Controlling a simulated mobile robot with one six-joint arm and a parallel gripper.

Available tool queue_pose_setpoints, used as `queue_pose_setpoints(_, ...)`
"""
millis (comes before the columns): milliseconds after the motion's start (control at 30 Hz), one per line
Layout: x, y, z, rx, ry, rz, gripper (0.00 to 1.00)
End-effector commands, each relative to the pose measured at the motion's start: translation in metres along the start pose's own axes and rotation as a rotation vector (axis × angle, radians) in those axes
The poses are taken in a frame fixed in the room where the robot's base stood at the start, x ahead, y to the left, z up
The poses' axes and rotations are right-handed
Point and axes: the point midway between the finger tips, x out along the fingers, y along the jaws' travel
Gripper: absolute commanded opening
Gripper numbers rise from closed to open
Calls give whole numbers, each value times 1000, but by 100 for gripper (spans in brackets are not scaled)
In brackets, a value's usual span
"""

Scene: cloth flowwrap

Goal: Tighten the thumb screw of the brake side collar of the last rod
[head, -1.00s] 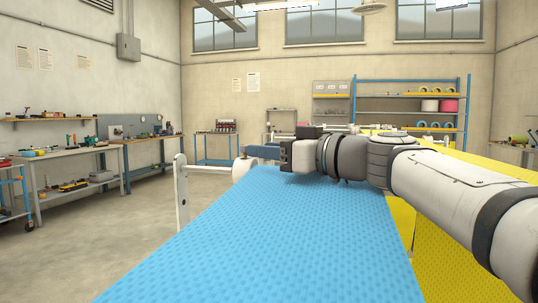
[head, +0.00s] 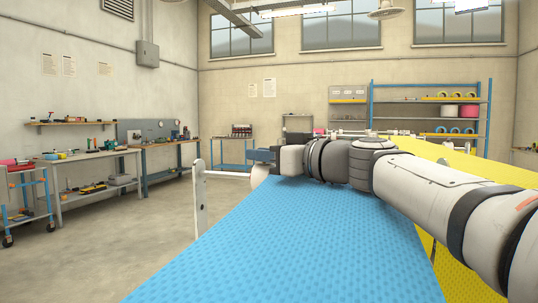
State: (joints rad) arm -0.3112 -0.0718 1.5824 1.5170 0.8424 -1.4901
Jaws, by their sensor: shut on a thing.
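My gripper (head: 264,155) is at the left end of my arm, at the far end of the blue textured sheet (head: 300,235). Its dark blue-grey fingers show edge-on. They are shut just above a pale round collar (head: 259,175), on what looks like its thumb screw; the screw itself is hidden by the fingers. A thin pale rod (head: 228,175) runs left from the collar to an upright white post (head: 201,198). The sheet and my wrist cover the right side of the collar and the rest of the rod.
A yellow textured sheet (head: 480,172) lies to the right, under and behind my arm. Workbenches (head: 98,156) stand along the left wall, and a blue-framed shelf rack (head: 430,83) stands at the back. The floor (head: 130,235) left of the post is clear.

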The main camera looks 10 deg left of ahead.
Motion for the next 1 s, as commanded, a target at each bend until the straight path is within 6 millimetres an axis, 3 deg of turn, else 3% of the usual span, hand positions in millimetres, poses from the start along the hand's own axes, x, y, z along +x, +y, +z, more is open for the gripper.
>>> queue_pose_setpoints(167, 0, 0, 0, 0, 0, 0, 0)
queue_pose_setpoints(567, 2, -3, 4, -1, -5, 53, 0)
queue_pose_setpoints(1000, 3, -4, 0, 4, -9, 355, 0)
